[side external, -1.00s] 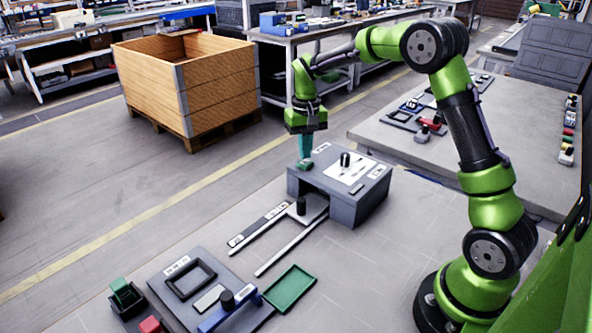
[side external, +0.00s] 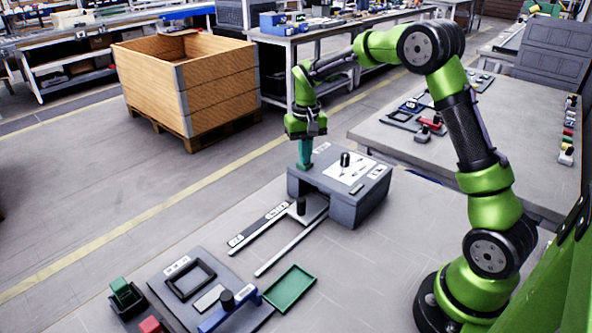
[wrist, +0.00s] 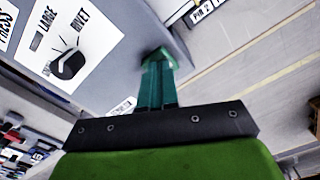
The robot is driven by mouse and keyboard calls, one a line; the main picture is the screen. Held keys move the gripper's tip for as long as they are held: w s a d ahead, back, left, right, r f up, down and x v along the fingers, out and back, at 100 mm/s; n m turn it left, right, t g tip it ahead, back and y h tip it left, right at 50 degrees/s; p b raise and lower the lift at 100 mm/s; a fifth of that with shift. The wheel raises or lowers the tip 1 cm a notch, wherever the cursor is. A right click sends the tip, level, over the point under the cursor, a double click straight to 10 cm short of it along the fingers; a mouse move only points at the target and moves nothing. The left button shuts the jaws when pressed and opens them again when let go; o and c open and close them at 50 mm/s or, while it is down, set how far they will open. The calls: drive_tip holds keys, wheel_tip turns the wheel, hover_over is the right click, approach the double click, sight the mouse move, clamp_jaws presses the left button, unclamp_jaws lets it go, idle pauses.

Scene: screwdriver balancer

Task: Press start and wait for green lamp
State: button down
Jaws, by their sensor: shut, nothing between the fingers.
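The grey press box (side external: 345,209) stands on the table in the side view, and its top fills the upper left of the wrist view (wrist: 110,40). My gripper (side external: 304,164) points down with its teal fingers shut and empty.
A black knob (side external: 345,159) stands on a white label on the box. Two rails (side external: 290,247) run out of its opening. A green tray (side external: 290,289) and a grey fixture plate (side external: 180,290) lie in front. A wooden crate (side external: 222,95) stands on the floor behind.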

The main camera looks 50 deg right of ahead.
idle(0.3)
drive_tip(key=shift+r, duration=3.5)
drive_tip(key=shift+r, duration=0.1)
wheel_tip(320, 180, up, 6)
drive_tip(key=shift+f, duration=0.1)
drive_tip(key=s+a+t, duration=0.2)
drive_tip(key=s+a, duration=0.2)
drive_tip(key=s, duration=0.3)
drive_tip(key=s+a+n+t+y, duration=0.1)
drive_tip(key=s+a+t, duration=0.1)
drive_tip(key=s+a, duration=0.3)
drive_tip(key=s+a+n+t+y, duration=0.1)
drive_tip(key=s+a+t, duration=0.2)
drive_tip(key=s, duration=0.8)
drive_tip(key=shift+a+r, duration=0.35)
drive_tip(key=shift+a, duration=0.3)
